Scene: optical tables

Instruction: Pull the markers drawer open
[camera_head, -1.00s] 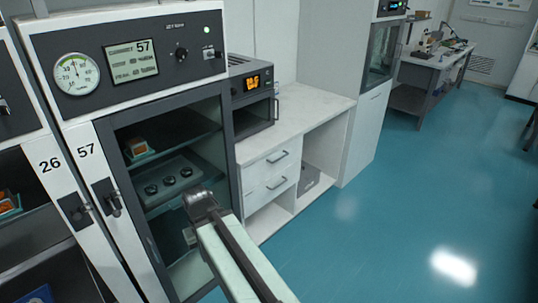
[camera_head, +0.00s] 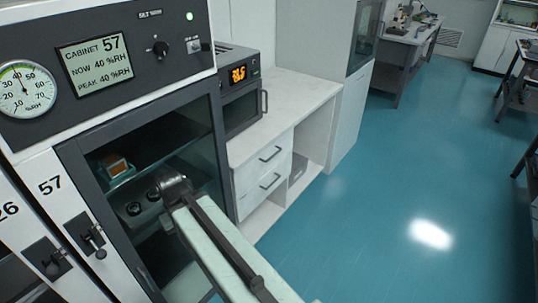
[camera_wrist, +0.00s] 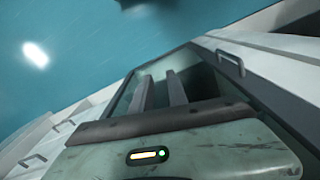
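Two white drawers with dark bar handles, an upper drawer (camera_head: 262,160) and a lower drawer (camera_head: 264,188), sit under the white counter in the head view. Both look shut. I can read no label on them, so I cannot tell which is the markers drawer. My gripper (camera_wrist: 160,80) shows in the wrist view as two dark parallel fingers with a gap between them. It is open and seems empty. A bar handle (camera_wrist: 232,62) on a pale front lies to the right of the fingers; I cannot tell which front it is. The fingertips are hidden in the head view.
The dark-framed glass cabinet 57 (camera_head: 138,105) stands close on the left, behind my arm. A small oven (camera_head: 240,100) sits on the white counter (camera_head: 285,95). A tall white cabinet (camera_head: 347,110) stands beyond. The blue floor (camera_head: 400,190) is clear to the right.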

